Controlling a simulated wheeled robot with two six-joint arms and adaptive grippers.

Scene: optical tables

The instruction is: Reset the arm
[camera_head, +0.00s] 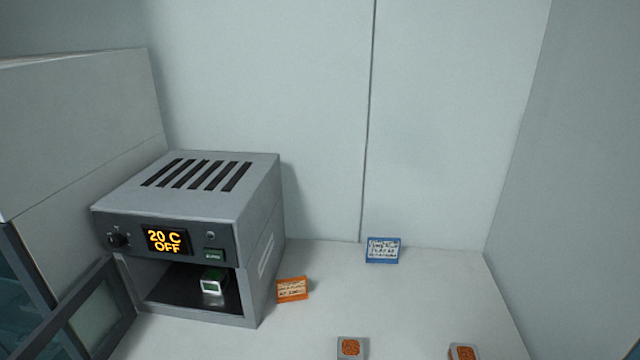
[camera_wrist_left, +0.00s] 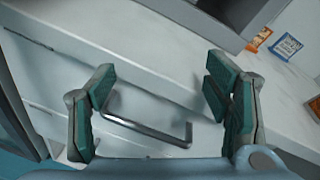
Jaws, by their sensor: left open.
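My left gripper (camera_wrist_left: 160,105) shows in the left wrist view with its two teal-padded fingers spread wide. Nothing is held between them. A metal bar handle (camera_wrist_left: 150,130) on the front of a white drawer or cabinet lies beyond the fingers; I cannot tell the exact distance. Neither gripper shows in the head view. My right gripper is in no view.
A grey oven (camera_head: 185,225) reading "20 C OFF" stands at left with its door (camera_head: 90,312) open. Two orange-topped blocks (camera_head: 350,347) (camera_head: 463,352) lie in front.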

